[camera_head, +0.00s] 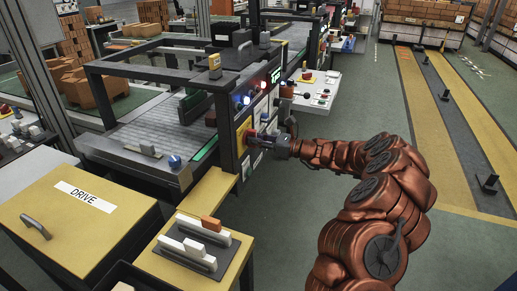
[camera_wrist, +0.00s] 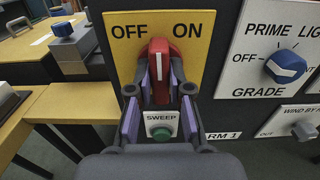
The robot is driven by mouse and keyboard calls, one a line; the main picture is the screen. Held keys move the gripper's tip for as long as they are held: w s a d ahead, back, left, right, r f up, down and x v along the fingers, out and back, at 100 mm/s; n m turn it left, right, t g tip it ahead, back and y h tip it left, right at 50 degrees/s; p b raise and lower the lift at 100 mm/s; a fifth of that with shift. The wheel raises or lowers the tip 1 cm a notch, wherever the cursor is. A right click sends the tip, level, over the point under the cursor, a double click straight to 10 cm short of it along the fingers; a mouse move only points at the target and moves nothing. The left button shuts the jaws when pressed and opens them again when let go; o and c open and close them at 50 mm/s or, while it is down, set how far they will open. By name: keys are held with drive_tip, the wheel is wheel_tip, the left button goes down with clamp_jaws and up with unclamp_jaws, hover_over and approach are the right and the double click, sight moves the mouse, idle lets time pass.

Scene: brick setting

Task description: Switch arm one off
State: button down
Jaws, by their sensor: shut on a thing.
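A red rotary switch (camera_wrist: 159,62) with a white line sits on a yellow plate (camera_wrist: 198,55) marked OFF at left and ON at right. Its white line stands about upright, between the two words. The plate also shows in the head view (camera_head: 243,138), on the machine's front panel. My gripper (camera_wrist: 160,84) has a finger on each side of the red switch and is shut on it. The fingers hide the switch's lower sides. A partly covered label below right reads ARM 1 (camera_wrist: 222,135).
A green SWEEP button (camera_wrist: 160,132) sits just below the switch, between my fingers. A blue GRADE knob (camera_wrist: 286,66) is to the right. A yellow DRIVE cabinet (camera_head: 60,215) and a block tray (camera_head: 190,258) stand at left. Green floor (camera_head: 300,200) is open nearby.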

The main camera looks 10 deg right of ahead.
drive_tip(key=n+b, duration=0.3)
drive_tip(key=b, duration=0.1)
drive_tip(key=n+b, duration=0.2)
drive_tip(key=shift+s+a+f+n, duration=0.1)
drive_tip(key=shift+a+f+n, duration=0.05)
drive_tip(key=shift+a+n, duration=0.15)
drive_tip(key=n+b, duration=0.3)
drive_tip(key=shift+n, duration=0.3)
drive_tip(key=c, duration=1.1)
unclamp_jaws()
drive_tip(key=shift+d, duration=0.1)
drive_tip(key=shift+d, duration=0.1)
drive_tip(key=v, duration=1.2)
drive_tip(key=shift+b, duration=0.3)
